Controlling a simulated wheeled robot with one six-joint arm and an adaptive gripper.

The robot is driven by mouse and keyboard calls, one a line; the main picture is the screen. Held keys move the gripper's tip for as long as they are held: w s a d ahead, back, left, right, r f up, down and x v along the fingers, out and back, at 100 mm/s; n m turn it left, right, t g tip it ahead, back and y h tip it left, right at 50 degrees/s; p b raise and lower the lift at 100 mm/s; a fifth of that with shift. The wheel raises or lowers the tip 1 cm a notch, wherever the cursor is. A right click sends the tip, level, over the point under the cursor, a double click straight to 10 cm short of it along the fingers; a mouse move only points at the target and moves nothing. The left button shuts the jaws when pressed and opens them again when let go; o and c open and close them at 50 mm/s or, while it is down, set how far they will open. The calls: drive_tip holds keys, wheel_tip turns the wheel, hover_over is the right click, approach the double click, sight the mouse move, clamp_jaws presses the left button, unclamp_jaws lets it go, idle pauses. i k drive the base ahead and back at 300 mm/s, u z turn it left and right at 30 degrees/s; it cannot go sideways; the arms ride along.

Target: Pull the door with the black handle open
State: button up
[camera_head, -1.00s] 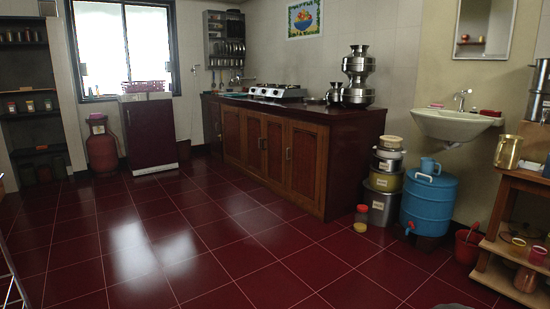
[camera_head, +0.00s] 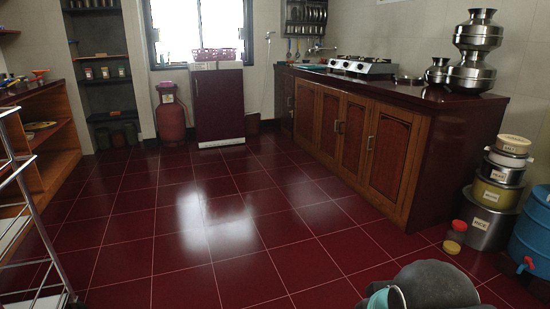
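The wooden counter cabinet on the right has several closed brown doors. Its nearest door (camera_head: 388,158) carries a small upright handle (camera_head: 371,143) near its left edge. Another handle (camera_head: 337,126) shows on the doors farther along. Both handles look greyish at this distance, and I cannot tell whether either is black. A dark red cabinet (camera_head: 219,108) stands closed below the window, and no handle is clear on it. My gripper is not in view. A dark grey, rounded part with teal, which looks like my arm, shows at the bottom right.
The red tiled floor (camera_head: 205,225) is clear in the middle. A metal rack (camera_head: 45,235) and a wooden shelf (camera_head: 60,150) line the left. Stacked pots (camera_head: 490,212), a jar (camera_head: 455,237) and a blue water container (camera_head: 533,235) stand at the right. A red gas cylinder (camera_head: 170,115) is at the back.

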sight(356, 113)
drive_tip(key=u, duration=0.2)
drive_tip(key=i, duration=1.85)
drive_tip(key=z, duration=0.5)
drive_tip(key=i, duration=2)
drive_tip(key=z, duration=1.05)
drive_tip(key=i, duration=0.8)
drive_tip(key=z, duration=0.3)
